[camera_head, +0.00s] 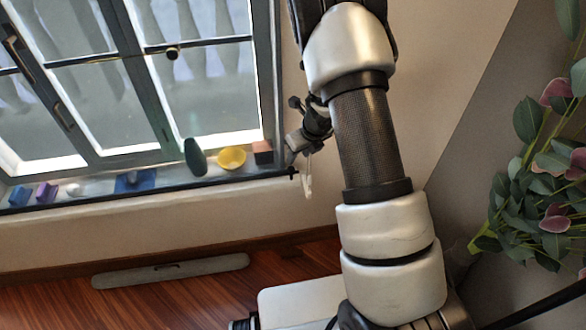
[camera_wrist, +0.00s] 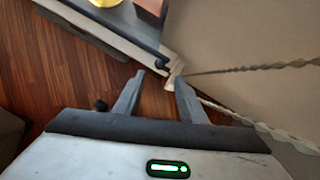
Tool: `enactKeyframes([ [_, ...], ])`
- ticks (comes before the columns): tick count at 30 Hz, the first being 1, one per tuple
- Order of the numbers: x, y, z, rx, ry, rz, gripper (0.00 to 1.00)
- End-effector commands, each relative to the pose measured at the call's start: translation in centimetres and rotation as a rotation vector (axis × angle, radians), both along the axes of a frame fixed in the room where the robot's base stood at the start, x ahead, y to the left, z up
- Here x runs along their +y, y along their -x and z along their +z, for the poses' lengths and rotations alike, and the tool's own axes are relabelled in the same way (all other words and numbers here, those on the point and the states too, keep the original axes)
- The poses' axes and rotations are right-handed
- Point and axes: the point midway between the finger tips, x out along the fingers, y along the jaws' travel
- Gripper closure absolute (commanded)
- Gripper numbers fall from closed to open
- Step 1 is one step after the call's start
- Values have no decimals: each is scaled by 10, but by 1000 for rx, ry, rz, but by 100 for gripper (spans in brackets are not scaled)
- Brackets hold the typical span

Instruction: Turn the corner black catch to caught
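The corner black catch (camera_wrist: 162,64) is a small dark piece at the end of the window sill in the wrist view. In the head view a small black piece (camera_head: 293,174) shows at the sill's right corner, just below my gripper; its exact setting is too small to tell. My gripper (camera_wrist: 160,82) is open, with nothing between its two grey fingers. In the head view my arm partly covers the area right of the corner.
The sill holds a yellow bowl (camera_head: 232,158), a dark green oval object (camera_head: 195,157), a dark and orange block (camera_head: 262,152) and several small blue and purple items. A pale twisted cord (camera_wrist: 250,68) hangs by the corner. A leafy plant (camera_head: 545,165) stands at right.

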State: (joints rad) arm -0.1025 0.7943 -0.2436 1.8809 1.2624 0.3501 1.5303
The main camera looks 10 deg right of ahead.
Motion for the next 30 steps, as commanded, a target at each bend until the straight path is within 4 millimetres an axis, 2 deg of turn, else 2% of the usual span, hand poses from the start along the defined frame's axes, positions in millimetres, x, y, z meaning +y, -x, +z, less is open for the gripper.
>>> enactKeyframes([
  [1,1,-4,-15,2,0,-1,62],
  [3,4,-9,-29,2,0,-1,62],
  [12,11,-27,-73,1,0,0,62],
  [18,13,-31,-83,0,0,1,62],
  [26,13,-32,-83,0,0,0,62],
  [30,13,-32,-83,0,0,0,86],
])
